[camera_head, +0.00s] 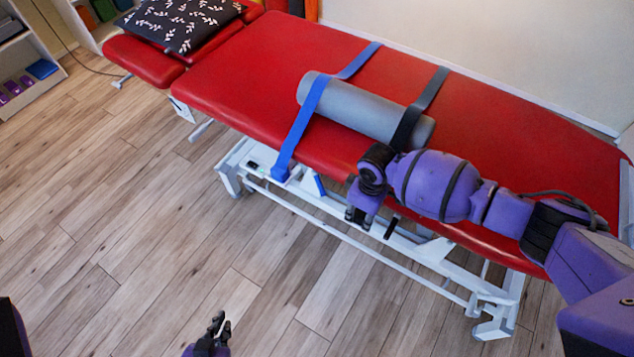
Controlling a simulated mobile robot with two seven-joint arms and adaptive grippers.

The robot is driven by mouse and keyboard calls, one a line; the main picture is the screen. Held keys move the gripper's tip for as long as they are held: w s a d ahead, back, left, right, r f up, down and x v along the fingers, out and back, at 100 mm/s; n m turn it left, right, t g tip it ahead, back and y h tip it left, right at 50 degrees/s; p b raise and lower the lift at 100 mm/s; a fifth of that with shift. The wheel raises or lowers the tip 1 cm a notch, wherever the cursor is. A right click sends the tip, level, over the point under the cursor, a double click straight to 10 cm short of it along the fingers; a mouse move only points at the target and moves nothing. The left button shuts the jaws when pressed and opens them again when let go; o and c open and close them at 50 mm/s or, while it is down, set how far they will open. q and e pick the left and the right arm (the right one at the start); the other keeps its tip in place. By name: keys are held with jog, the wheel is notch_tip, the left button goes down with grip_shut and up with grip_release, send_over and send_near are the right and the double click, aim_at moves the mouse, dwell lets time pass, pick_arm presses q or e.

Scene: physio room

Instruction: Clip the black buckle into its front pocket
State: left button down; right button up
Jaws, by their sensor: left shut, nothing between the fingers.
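The black strap (430,92) runs over the grey roll (362,108) on the red treatment table and drops toward its front edge behind my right arm. A small dark piece (391,228) shows below that edge; I cannot tell whether it is the black buckle. The front pocket for it cannot be made out. My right gripper (356,215) points down at the table's front side, just left of the dark piece. Its fingers are small and partly hidden, so its opening and any hold are unclear. My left gripper (221,322) is low over the floor, shut and empty, away from the table.
The blue strap (306,112) crosses the roll further left and ends at the white frame (232,170) below the front edge. A patterned black cushion (184,22) lies at the table's far left end. Shelves (28,60) stand at the upper left. The wooden floor in front is clear.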

jog(key=o, duration=0.3)
jog(key=shift+s+f, duration=0.3)
jog(key=shift+f, duration=0.2)
pick_arm(q)
jog(key=shift+s+f, duration=0.2)
jog(key=shift+f, duration=0.05)
pick_arm(e)
jog(key=shift+o, duration=0.2)
jog(key=shift+r, duration=0.15)
jog(key=shift+w+r, duration=0.1)
jog(key=shift+r, duration=0.1)
pick_arm(q)
jog(key=shift+w+r, duration=0.1)
jog(key=shift+w, duration=0.1)
pick_arm(e)
notch_tip(320, 180, up, 12)
jog(key=shift+a, duration=0.2)
